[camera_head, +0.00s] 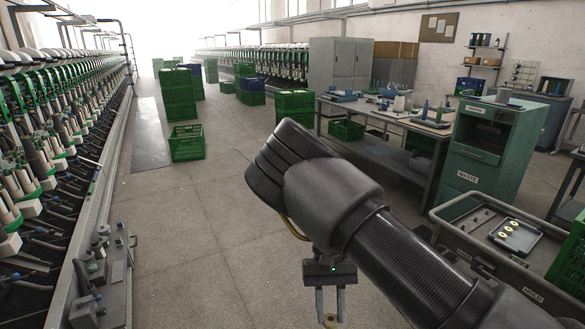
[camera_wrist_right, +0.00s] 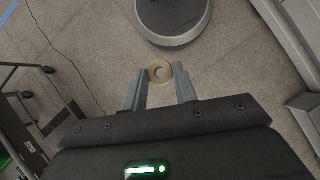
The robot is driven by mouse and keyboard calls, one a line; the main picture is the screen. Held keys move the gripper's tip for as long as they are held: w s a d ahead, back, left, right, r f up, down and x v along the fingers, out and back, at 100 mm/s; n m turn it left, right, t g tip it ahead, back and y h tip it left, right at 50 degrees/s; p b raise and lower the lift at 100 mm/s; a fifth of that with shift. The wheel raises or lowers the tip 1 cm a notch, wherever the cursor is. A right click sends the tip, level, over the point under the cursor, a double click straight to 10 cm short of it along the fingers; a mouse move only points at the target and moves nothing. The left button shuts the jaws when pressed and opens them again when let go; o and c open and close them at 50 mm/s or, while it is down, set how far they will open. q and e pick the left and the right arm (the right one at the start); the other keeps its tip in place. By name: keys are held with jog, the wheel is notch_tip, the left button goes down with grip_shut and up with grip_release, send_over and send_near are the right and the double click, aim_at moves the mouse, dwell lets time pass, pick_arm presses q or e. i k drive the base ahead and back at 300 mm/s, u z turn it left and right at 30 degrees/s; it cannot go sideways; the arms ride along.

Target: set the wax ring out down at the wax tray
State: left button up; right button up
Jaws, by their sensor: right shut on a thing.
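My right gripper (camera_head: 330,300) is shut on a small tan wax ring (camera_head: 330,321), held above the floor near the bottom of the head view. In the right wrist view the wax ring (camera_wrist_right: 160,72) sits between the fingertips of the right gripper (camera_wrist_right: 160,88), its hole facing the camera. A small grey tray (camera_head: 533,246) with a few pale rings in it lies on the cart at the right; it looks like the wax tray. The gripper is well to the left of this tray, apart from it. My left gripper is not in view.
The grey cart (camera_head: 478,243) has raised rims and a HOLD label. A green WASTE cabinet (camera_head: 482,165) stands behind it. A workbench (camera_head: 390,118) and green crates (camera_head: 187,143) are farther back. The winding machine (camera_head: 98,215) lines the left. The middle floor is clear.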

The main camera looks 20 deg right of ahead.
aim_at(528, 239)
jog(key=z, duration=0.5)
jog(key=i, duration=2.1)
jog(key=z, duration=0.65)
jog(key=i, duration=2.5)
jog(key=z, duration=1)
jog(key=i, duration=1.75)
jog(key=z, duration=1.7)
jog(key=i, duration=0.65)
jog(key=z, duration=0.6)
